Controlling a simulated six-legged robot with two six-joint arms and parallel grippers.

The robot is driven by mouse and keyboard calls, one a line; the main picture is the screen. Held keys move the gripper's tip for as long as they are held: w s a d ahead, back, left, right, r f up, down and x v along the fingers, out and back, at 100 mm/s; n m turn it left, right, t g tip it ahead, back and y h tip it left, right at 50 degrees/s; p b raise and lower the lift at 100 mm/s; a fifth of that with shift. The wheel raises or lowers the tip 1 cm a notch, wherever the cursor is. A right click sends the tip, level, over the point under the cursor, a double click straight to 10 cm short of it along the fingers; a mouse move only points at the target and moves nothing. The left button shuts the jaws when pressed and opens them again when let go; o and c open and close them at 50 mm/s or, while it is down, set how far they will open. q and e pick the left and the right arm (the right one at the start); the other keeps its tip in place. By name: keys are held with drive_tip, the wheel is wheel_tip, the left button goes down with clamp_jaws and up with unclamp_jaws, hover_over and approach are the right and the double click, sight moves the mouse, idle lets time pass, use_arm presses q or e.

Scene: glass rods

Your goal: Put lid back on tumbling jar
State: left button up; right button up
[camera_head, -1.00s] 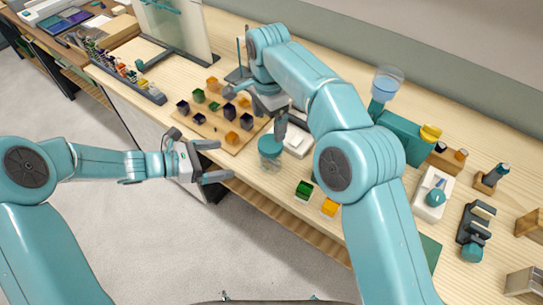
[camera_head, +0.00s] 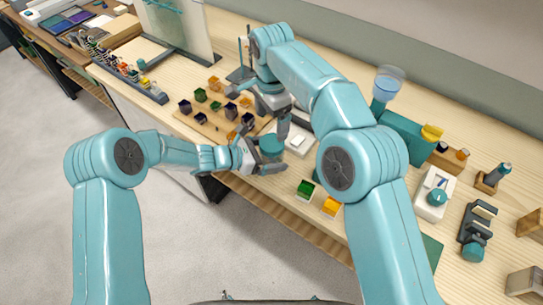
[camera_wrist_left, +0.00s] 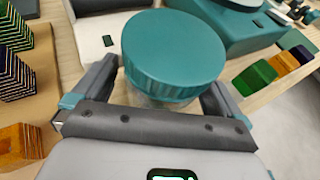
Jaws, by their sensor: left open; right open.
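A clear jar (camera_head: 271,162) stands near the table's front edge with a round teal lid (camera_head: 271,144) on top of it. In the left wrist view the teal lid (camera_wrist_left: 172,48) is large and ribbed at its edge, and only a little of the clear jar body (camera_wrist_left: 160,102) shows below it. My left gripper (camera_head: 264,154) is open at the jar, with one finger on each side below the lid. I cannot tell whether the fingers touch the glass. My right gripper (camera_head: 268,118) is open and empty, pointing down just behind the jar.
A wooden board (camera_head: 207,128) with several dark, green and orange cubes lies left of the jar. A white device (camera_head: 298,139) is close behind it on the right. A green cube (camera_head: 305,190) and an orange cube (camera_head: 330,207) stand to the right near the front edge.

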use_arm(q)
drive_tip(key=shift+d, duration=0.3)
use_arm(e)
drive_tip(key=shift+s, duration=0.1)
